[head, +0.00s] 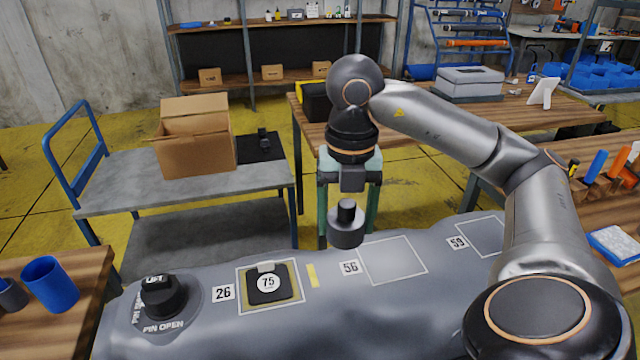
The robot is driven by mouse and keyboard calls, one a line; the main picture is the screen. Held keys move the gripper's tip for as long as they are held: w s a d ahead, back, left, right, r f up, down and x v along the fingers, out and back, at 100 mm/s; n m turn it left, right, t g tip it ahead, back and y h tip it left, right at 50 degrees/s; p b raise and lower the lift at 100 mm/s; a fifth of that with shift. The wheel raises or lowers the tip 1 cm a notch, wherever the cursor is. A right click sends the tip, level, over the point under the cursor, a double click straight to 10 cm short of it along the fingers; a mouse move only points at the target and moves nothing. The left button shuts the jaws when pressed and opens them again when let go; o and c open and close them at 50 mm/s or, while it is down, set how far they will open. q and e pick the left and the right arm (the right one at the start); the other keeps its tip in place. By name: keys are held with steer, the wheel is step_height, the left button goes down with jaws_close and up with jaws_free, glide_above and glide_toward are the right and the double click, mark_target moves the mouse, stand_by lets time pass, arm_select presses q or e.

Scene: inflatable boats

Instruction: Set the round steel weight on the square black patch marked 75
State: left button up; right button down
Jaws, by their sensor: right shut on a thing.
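The round steel weight (346,232) is a dark short cylinder with a narrower knob on top. My right gripper (349,198) is shut on this knob and holds the weight upright. In the head view the weight appears at the far edge of the grey boat tube (370,312), right of and beyond the patch; its exact height is hard to tell. The square black patch (255,296) has a round white label reading 75. It lies inside a yellowish square outline on the tube, with a small pale tab at its far edge. My left gripper is not in view.
A black valve (164,297) marked PIN OPEN stands on the tube left of the patch. Empty outlined squares labelled 56 (393,260) and 59 (487,237) lie to the right. A cart (110,185) with a cardboard box (196,140) stands behind. A blue cup (50,285) is at left.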

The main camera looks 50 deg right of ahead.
steer(key=w+a+f, duration=0.4)
steer(key=w+a+f+p, duration=0.1)
steer(key=w+a+f, duration=0.3)
steer(key=w, duration=0.1)
steer(key=shift+a+f, duration=0.1)
steer(key=shift+a, duration=0.3)
steer(key=shift+w+a+f, duration=0.3)
steer(key=shift+f, duration=0.2)
step_height(320, 180, down, 4)
steer(key=shift+w+a+r, duration=0.1)
steer(key=shift+r, duration=0.15)
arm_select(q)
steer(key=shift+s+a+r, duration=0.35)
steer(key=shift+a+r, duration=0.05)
arm_select(e)
steer(key=shift+f, duration=0.15)
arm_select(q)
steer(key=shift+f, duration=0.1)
arm_select(e)
jaws_free()
